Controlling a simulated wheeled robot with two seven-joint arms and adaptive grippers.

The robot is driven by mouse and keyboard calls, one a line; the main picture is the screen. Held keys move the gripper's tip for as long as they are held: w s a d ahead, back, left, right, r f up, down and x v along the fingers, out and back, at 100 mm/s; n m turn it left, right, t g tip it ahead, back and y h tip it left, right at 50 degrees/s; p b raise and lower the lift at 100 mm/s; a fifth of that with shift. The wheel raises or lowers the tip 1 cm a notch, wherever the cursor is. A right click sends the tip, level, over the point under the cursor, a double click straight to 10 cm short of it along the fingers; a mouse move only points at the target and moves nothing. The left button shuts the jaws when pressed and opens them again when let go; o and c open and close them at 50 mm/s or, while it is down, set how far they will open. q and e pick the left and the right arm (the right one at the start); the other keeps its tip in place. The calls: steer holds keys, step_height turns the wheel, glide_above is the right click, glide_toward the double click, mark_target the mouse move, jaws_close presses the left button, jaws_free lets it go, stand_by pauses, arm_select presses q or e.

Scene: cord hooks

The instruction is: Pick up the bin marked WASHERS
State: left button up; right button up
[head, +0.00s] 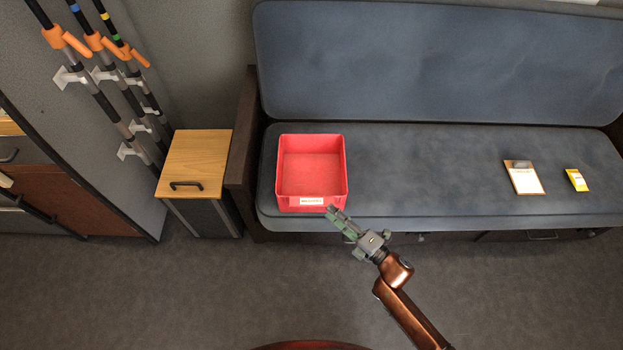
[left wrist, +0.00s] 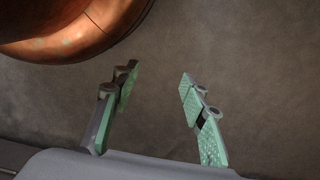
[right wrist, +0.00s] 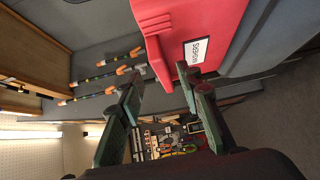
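The red open-topped bin (head: 312,171) rests on the seat of the dark blue bench. Its white front label (head: 312,201) is too small to read in the head view. The right wrist view shows the same red bin (right wrist: 196,32) up close, with the label (right wrist: 196,51) turned sideways; its lettering looks like WASHERS. My right gripper (head: 334,215) is at the bin's front right corner. My left gripper (left wrist: 158,80) is open and empty above grey floor.
A clipboard (head: 524,178) and a yellow packet (head: 577,180) lie on the seat's right part. The bench's dark wooden arm (head: 241,130) stands left of the bin, beside a wood-topped cabinet (head: 195,162). Rods (head: 118,100) hang on the left wall. The seat's middle is clear.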

mark_target(323, 205)
steer(key=b+x, duration=0.2)
steer(key=x, duration=0.3)
arm_select(q)
step_height(323, 205, up, 8)
steer(key=d, duration=0.1)
steer(key=shift+w+f, duration=0.2)
steer(key=shift+w, duration=0.1)
arm_select(e)
steer(key=shift+c, duration=0.2)
jaws_close()
